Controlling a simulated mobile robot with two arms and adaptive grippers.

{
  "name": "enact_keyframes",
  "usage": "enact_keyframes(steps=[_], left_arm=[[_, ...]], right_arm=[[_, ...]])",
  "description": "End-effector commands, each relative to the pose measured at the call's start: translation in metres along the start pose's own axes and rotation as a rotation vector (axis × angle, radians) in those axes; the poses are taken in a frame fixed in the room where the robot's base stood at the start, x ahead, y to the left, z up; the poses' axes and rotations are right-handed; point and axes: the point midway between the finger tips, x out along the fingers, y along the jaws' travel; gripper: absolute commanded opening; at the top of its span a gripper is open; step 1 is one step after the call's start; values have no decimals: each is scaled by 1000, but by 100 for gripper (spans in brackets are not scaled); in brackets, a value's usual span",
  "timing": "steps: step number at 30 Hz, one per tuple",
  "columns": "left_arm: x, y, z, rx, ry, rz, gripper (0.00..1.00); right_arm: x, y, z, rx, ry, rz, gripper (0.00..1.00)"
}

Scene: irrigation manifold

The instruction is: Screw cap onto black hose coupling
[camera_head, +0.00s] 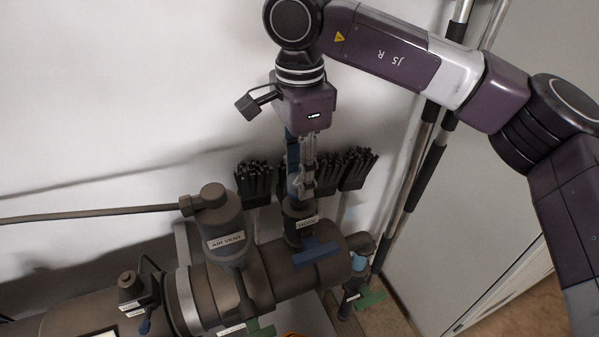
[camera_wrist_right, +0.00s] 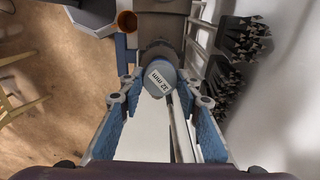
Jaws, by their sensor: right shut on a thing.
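My right gripper (camera_head: 301,185) points straight down over the pipe manifold (camera_head: 285,266). Its blue-padded fingers are shut on a grey cap, whose face with a "22 mm" label shows between the fingertips in the right wrist view (camera_wrist_right: 160,78). The black hose coupling (camera_head: 297,215) stands upright on the manifold right below the fingertips and also shows behind the cap in the wrist view (camera_wrist_right: 159,50). The cap is in line with the coupling; whether threads are engaged is hidden. My left gripper is not in view.
An "AIR VENT" fitting (camera_head: 221,232) stands left of the coupling. Black brushes (camera_head: 357,168) hang on the wall behind. Metal poles (camera_head: 412,180) stand to the right. Free room lies above the manifold at left.

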Motion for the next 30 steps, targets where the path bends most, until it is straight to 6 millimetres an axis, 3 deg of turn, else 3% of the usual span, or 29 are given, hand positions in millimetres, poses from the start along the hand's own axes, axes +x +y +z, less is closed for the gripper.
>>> enact_keyframes(steps=[1,2,10,14,22,30], left_arm=[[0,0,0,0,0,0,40],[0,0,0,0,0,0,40],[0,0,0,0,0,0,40],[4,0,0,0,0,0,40],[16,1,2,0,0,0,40],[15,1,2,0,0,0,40]], right_arm=[[0,1,0,-1,0,2,2],[0,1,0,-1,0,2,29],[0,1,0,-1,0,3,0],[2,1,0,58,1,3,0],[2,1,0,362,1,2,0],[0,1,0,401,1,4,0]])
